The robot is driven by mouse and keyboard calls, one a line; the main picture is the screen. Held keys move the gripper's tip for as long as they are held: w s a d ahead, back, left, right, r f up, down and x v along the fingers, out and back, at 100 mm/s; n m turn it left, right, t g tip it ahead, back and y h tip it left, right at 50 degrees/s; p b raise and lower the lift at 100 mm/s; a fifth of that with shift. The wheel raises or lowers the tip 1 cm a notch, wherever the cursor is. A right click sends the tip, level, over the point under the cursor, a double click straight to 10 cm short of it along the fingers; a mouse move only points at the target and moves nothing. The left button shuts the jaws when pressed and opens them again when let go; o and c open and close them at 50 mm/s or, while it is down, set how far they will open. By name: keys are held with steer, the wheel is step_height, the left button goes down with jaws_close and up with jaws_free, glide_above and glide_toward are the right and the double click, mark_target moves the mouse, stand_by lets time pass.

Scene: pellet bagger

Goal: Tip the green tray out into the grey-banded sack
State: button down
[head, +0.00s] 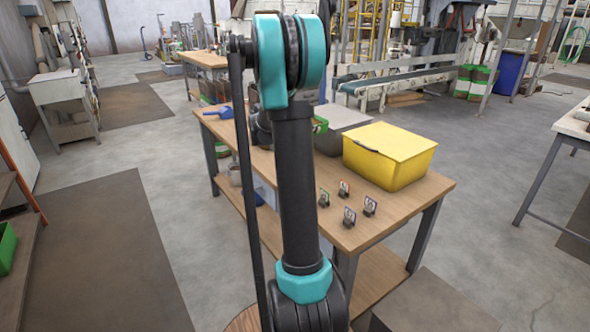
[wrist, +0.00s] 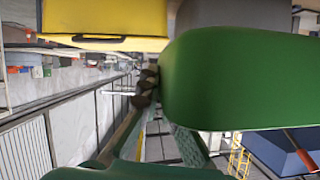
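The green tray (wrist: 240,80) fills the right of the wrist view, very close to the camera, with its smooth outer side showing. My gripper (wrist: 152,95) reaches up from the bottom of that view, its fingers meeting at the tray's left edge; it looks shut on the tray, though the contact is partly hidden. In the head view my arm hides the gripper and most of what is behind it. A small green part (head: 320,125), perhaps the tray, shows beside the arm. I cannot make out a grey-banded sack in either view.
A yellow bin (head: 390,155) and a grey box (head: 342,128) stand on the wooden table (head: 415,205). Several small card stands (head: 349,217) are at its near end and a blue scoop (head: 220,112) at its far left. Green-banded sacks (head: 472,82) stand by the conveyor.

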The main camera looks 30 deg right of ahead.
stand_by(0.3)
step_height(320, 180, down, 20)
steer(key=shift+r, duration=0.25)
steer(key=c, duration=1.7)
jaws_free()
steer(key=shift+f, duration=0.2)
steer(key=w+v, duration=0.1)
steer(key=v, duration=1.6)
steer(key=s+a+f+n+y, duration=0.1)
steer(key=s+a+n+y, duration=0.3)
steer(key=s, duration=0.5)
steer(key=s+a+f+n+t+y, duration=0.1)
steer(key=s+a+f+n+y, duration=0.1)
steer(key=s+a+n+y, duration=0.3)
steer(key=s+a+f+n+y, duration=0.2)
steer(key=s+a+n+y, duration=0.2)
steer(key=s+a+n, duration=0.4)
steer(key=shift+s+a+f+n+t, duration=0.1)
steer(key=shift+s+a, duration=0.3)
steer(key=shift+s, duration=0.7)
steer(key=shift+s+a+n+t, duration=0.1)
steer(key=shift+s+a, duration=0.35)
steer(key=shift+s, duration=0.6)
steer(key=shift+s+a+f+n+t, duration=0.1)
steer(key=shift+s+a, duration=0.3)
steer(key=shift+s, duration=0.7)
